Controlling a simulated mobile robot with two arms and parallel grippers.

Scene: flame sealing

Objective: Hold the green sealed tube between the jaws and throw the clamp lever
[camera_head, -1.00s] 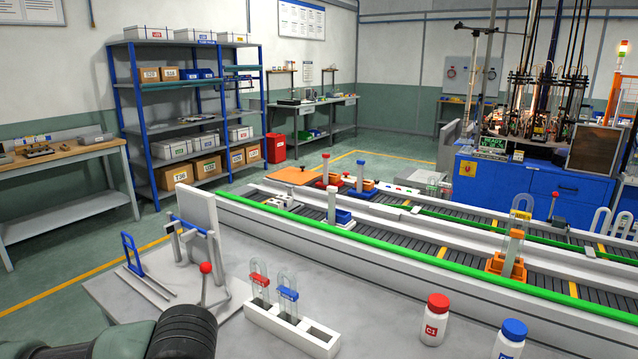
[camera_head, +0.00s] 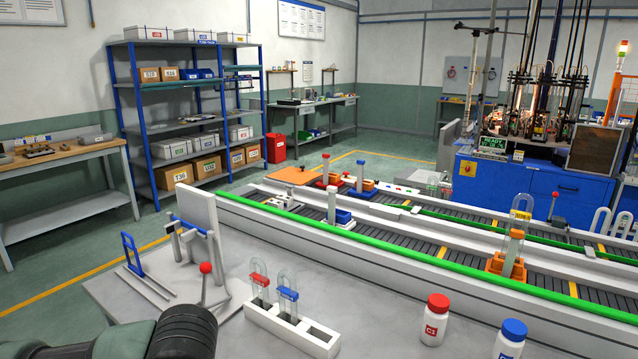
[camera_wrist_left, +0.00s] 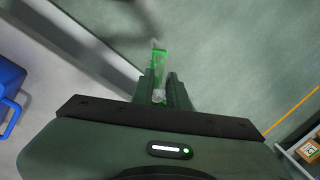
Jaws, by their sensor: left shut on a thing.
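My left gripper (camera_wrist_left: 161,80) is shut on the green tube (camera_wrist_left: 158,62). In the left wrist view the tube stands out between the two fingers, over the green floor, with its lower part hidden between them. In the head view only my left forearm shows at the bottom left; its gripper and the tube are out of that picture. The clamp stand, with a tall grey plate (camera_head: 197,204) and blue and grey jaw parts (camera_head: 188,229), stands on the bench. The clamp lever (camera_head: 206,268) has a red ball and points up. My right gripper is not in view.
A white rack (camera_head: 292,331) holds a red-capped and a blue-capped tube beside the clamp stand. Red-lidded (camera_head: 435,322) and blue-lidded (camera_head: 510,342) bottles stand at right. A green-railed conveyor runs behind.

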